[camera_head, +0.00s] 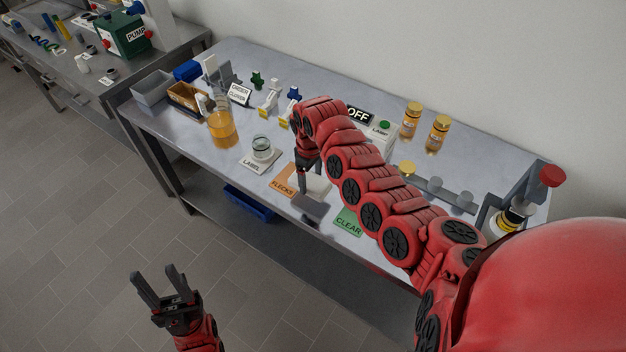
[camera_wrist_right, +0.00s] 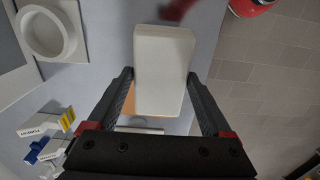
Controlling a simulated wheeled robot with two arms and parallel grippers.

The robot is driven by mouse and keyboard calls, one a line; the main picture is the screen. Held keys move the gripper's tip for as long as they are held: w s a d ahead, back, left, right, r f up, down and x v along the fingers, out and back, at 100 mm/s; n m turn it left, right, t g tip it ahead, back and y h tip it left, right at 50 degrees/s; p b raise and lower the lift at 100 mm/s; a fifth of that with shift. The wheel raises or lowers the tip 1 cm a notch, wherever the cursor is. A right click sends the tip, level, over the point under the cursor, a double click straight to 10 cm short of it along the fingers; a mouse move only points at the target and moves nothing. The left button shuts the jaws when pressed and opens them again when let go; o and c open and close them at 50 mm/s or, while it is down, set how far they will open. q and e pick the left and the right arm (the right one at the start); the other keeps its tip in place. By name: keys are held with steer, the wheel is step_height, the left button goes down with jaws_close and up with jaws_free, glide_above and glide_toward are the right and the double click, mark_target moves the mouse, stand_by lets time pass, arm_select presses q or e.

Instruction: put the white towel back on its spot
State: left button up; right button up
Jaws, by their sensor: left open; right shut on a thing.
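The white towel (camera_wrist_right: 164,58) is a folded, block-like piece between the two fingers of my right gripper (camera_wrist_right: 159,78) in the right wrist view. In the head view the towel (camera_head: 319,187) shows partly behind that gripper (camera_head: 309,190), over the table's front part, next to the orange FLECKS card (camera_head: 281,181). My right gripper is shut on the towel. I cannot tell whether the towel touches the table. My left gripper (camera_head: 160,284) is open and empty, over the floor in front of the table. The towel's spot is not clearly visible.
A dark grey flat piece (camera_head: 311,208) and a green CLEAR card (camera_head: 347,222) lie near the table's front edge. A jar on a LABEL base (camera_head: 261,153) and an amber beaker (camera_head: 222,131) stand left. Two amber bottles (camera_head: 437,134) stand at the back. A blue bin (camera_head: 249,204) is below.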

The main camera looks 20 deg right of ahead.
mark_target(313, 177)
steer(key=shift+w+d+p, duration=0.3)
steer(key=shift+w+d, duration=0.2)
steer(key=shift+w, duration=0.05)
step_height(313, 177, down, 3)
steer(key=shift+s+r+p, duration=0.1)
steer(key=shift+r+p, duration=0.1)
steer(key=shift+p, duration=0.3)
steer(key=shift+f, duration=0.45)
steer(key=shift+f, duration=0.1)
steer(key=shift+f, duration=0.25)
steer(key=o, duration=1.1)
